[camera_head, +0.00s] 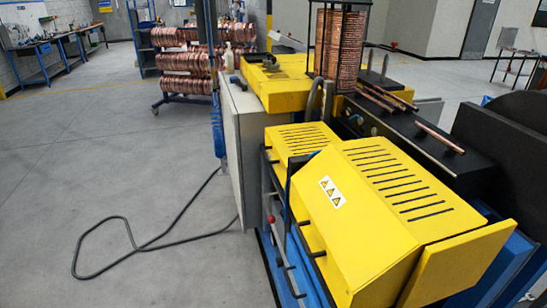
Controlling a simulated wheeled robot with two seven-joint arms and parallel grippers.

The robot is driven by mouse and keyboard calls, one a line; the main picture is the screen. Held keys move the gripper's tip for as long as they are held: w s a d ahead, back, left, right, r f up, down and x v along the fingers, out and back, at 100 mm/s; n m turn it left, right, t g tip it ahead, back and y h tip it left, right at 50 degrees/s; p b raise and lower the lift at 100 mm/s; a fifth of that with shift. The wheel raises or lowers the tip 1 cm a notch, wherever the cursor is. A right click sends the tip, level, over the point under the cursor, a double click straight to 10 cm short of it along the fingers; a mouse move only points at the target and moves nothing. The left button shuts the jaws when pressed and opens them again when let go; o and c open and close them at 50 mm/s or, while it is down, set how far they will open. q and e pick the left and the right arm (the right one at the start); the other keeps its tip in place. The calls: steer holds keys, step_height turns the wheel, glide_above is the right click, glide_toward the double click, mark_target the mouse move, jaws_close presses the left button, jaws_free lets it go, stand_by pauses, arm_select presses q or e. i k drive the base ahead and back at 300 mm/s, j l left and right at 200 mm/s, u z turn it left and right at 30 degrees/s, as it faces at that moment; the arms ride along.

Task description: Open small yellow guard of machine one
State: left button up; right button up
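The machine's small yellow guard (300,141) has dark slots in its top and sits in the middle of the view, left of and behind the large yellow guard. It looks closed, lying flat over the machine. The large yellow guard (375,205) has long slots and a white warning label with triangles; it also looks closed. Dark handle bars run along the left side of both guards. I cannot tell from the picture which machine is number one. Neither of my grippers shows in the view.
A grey cabinet (243,150) stands left of the guards. A black cable (130,245) loops on the floor. Copper tubes (438,138) lie on the black surface at right. A rack of copper coils (190,60) stands behind. The floor at left is mostly clear.

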mark_target(281, 142)
steer(key=i+j, duration=0.2)
steer(key=j, duration=0.15)
steer(key=i+j, duration=0.2)
steer(key=j, duration=0.2)
steer(key=i+j+z, duration=0.1)
steer(key=j, duration=0.25)
steer(key=i+j, duration=0.25)
steer(key=j, duration=0.15)
steer(key=i+l, duration=0.15)
steer(key=i, duration=0.35)
steer(key=z, duration=0.05)
